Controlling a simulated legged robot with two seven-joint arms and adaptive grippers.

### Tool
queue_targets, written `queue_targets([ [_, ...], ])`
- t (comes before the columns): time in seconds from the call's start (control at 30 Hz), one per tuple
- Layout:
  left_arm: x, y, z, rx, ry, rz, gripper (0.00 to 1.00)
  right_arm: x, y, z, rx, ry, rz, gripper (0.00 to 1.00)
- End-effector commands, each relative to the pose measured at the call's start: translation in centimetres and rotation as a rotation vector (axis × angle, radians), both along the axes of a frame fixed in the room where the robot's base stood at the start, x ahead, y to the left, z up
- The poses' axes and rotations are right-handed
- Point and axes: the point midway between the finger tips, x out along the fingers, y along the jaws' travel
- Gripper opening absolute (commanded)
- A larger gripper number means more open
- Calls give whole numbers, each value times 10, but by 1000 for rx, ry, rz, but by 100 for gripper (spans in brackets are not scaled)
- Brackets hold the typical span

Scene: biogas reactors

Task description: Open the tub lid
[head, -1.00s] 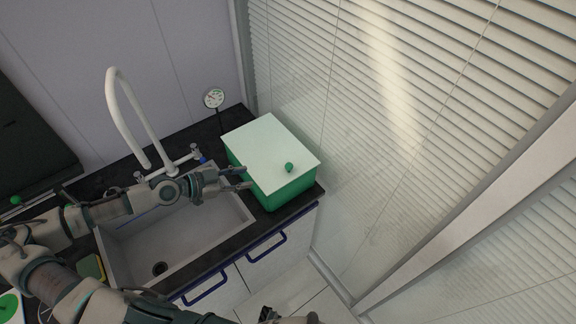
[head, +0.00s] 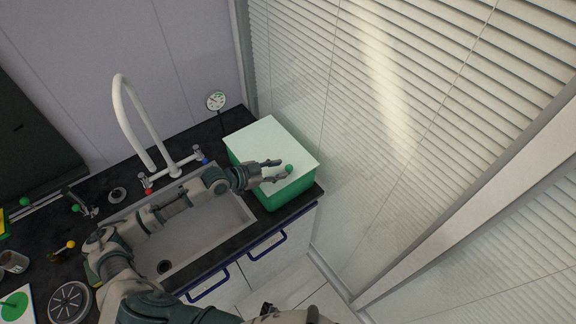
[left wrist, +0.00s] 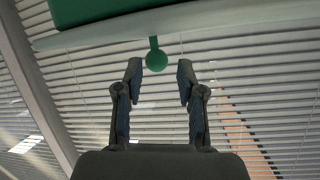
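A green tub (head: 286,192) with a flat white lid (head: 268,146) stands on the counter's right end, and the lid lies on it. A round green knob (head: 289,168) sits near the lid's front right edge. My left gripper (head: 281,170) is open over the lid, with its fingertips just left of the knob. In the left wrist view, the knob (left wrist: 156,59) lies between and just beyond the two open fingertips (left wrist: 158,72), with the lid's white edge (left wrist: 100,33) above. Part of my right arm shows at the bottom of the head view; its fingers cannot be made out clearly.
A grey sink (head: 205,228) with a white curved faucet (head: 139,120) lies left of the tub. A dial gauge (head: 216,101) stands behind. A glass wall with blinds (head: 400,120) rises close on the right. Blue-handled cabinet fronts (head: 262,255) are below.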

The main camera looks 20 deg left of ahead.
Motion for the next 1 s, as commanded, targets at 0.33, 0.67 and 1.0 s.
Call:
queue_targets([
  [0.33,28,-29,-15,1,0,-1,39,0,1,6,1,-1,0,40],
  [0.67,29,-29,-17,1,0,-1,31,0,-2,6,-2,0,2,40],
  [1.0,29,-28,-16,1,-1,1,0,0,-2,6,-2,0,3,40],
])
